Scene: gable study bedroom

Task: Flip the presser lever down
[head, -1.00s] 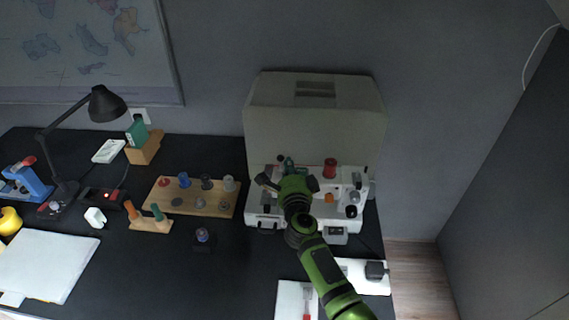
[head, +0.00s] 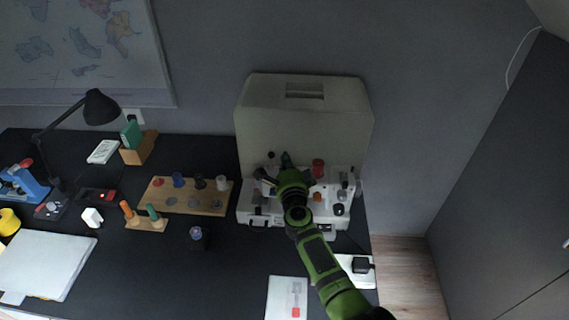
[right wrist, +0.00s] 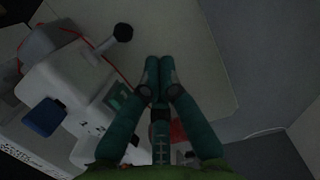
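The white sewing machine (head: 328,222) stands at the right end of the black desk, in front of its upright beige cover; my right arm hides its middle. In the right wrist view its white body (right wrist: 75,75) fills the left side, with a dark blue tab (right wrist: 43,117) and a black ball-ended knob (right wrist: 122,33) on a stalk. I cannot tell for sure which is the presser lever. My right gripper (right wrist: 159,63) has its teal fingertips together with nothing visible between them, apart from the tab and right of the knob. In the head view it (head: 287,160) is over the machine. My left gripper is not in view.
The beige cover (head: 305,120) stands right behind the machine. A red spool (head: 318,168) is beside my gripper. A wooden spool board (head: 160,203) lies to the left. The desk's front middle is clear.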

